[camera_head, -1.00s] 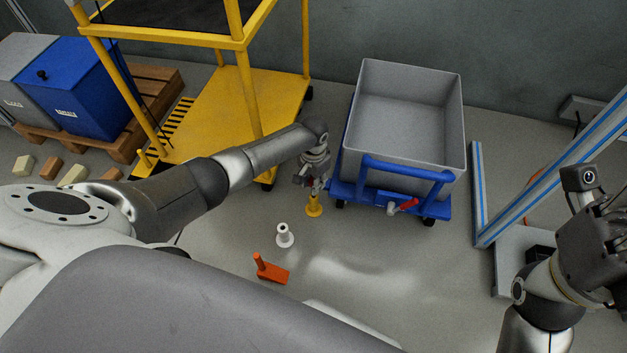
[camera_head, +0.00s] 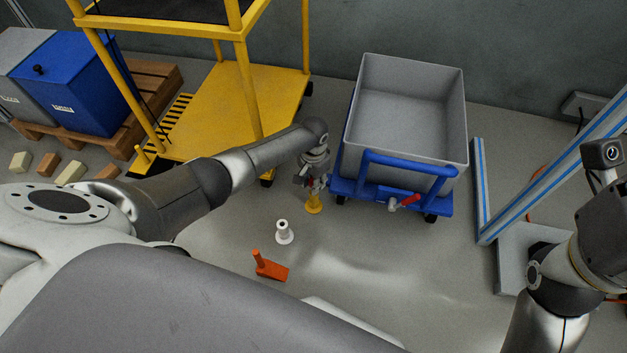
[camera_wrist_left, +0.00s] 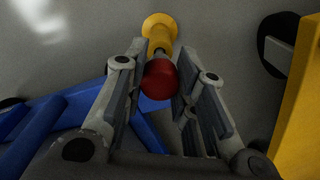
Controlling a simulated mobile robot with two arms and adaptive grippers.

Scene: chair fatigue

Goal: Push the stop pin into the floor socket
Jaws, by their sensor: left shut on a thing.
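My left gripper (camera_head: 313,180) is over the yellow floor socket (camera_head: 313,204), in front of the cart's left corner. In the left wrist view the stop pin's red head (camera_wrist_left: 159,80) sits between the two fingers, and the gripper is shut on the pin. A short dark shaft shows between the red head and the yellow socket (camera_wrist_left: 160,27). The pin looks lined up with the socket; how deep it sits I cannot tell. My right gripper (camera_head: 608,235) is partly cut off at the right edge, and its fingers cannot be made out.
A blue cart (camera_head: 425,208) with a grey bin (camera_head: 405,145) stands just right of the socket. A yellow trolley (camera_head: 205,115) is behind on the left. A white flanged post (camera_head: 284,232) and an orange-red block (camera_head: 270,267) stand nearer.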

